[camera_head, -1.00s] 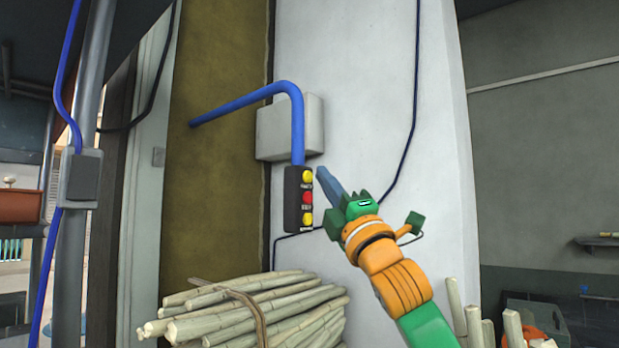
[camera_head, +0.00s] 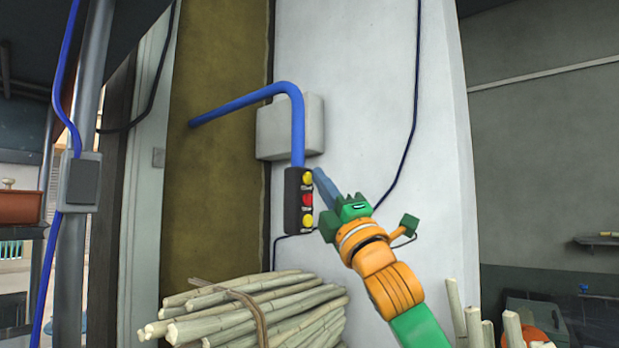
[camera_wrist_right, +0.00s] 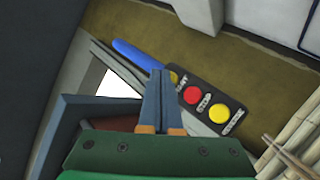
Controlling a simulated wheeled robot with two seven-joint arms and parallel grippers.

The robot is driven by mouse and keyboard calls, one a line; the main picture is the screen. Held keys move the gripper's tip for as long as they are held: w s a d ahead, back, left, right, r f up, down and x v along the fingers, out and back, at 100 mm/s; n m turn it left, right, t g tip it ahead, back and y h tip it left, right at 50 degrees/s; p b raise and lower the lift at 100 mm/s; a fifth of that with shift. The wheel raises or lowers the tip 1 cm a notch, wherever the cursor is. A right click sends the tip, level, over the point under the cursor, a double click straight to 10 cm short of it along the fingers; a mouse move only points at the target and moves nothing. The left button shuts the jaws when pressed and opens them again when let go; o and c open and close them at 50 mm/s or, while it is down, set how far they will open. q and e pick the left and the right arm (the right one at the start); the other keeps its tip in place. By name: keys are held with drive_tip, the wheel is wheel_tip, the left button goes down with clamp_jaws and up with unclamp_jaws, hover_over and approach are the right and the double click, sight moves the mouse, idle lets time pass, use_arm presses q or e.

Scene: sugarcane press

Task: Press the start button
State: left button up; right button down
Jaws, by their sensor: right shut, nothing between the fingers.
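A dark control box (camera_head: 292,222) hangs from a blue pipe and carries a top yellow button (camera_head: 307,178), a red middle button (camera_head: 307,200) and a bottom yellow button (camera_head: 307,221). Labels sit beside the buttons, too small to read surely. My right gripper (camera_head: 317,173) is shut and empty, its tips just right of the top button. In the right wrist view the shut fingers (camera_wrist_right: 160,75) partly cover the top yellow button (camera_wrist_right: 174,78); the red (camera_wrist_right: 194,95) and other yellow button (camera_wrist_right: 219,113) are clear. I cannot tell whether the tips touch the button. My left gripper is not in view.
A tied bundle of pale canes (camera_head: 250,310) lies below the control box. A grey wall box (camera_head: 308,125) sits behind the blue pipe (camera_head: 235,104). A metal post (camera_head: 85,130) stands at left.

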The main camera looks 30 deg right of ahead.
drive_tip(key=shift+w+a+p, duration=0.15)
drive_tip(key=shift+w+p, duration=0.25)
drive_tip(key=shift+p, duration=0.05)
idle(0.6)
drive_tip(key=shift+s, duration=0.15)
idle(0.3)
drive_tip(key=shift+s+d, duration=0.25)
drive_tip(key=shift+s, duration=0.25)
drive_tip(key=s, duration=0.1)
drive_tip(key=s+d+b, duration=0.1)
drive_tip(key=s, duration=0.1)
drive_tip(key=s+d, duration=0.1)
drive_tip(key=shift+s, duration=0.4)
drive_tip(key=shift+w, duration=0.1)
drive_tip(key=shift+f, duration=0.1)
idle(0.4)
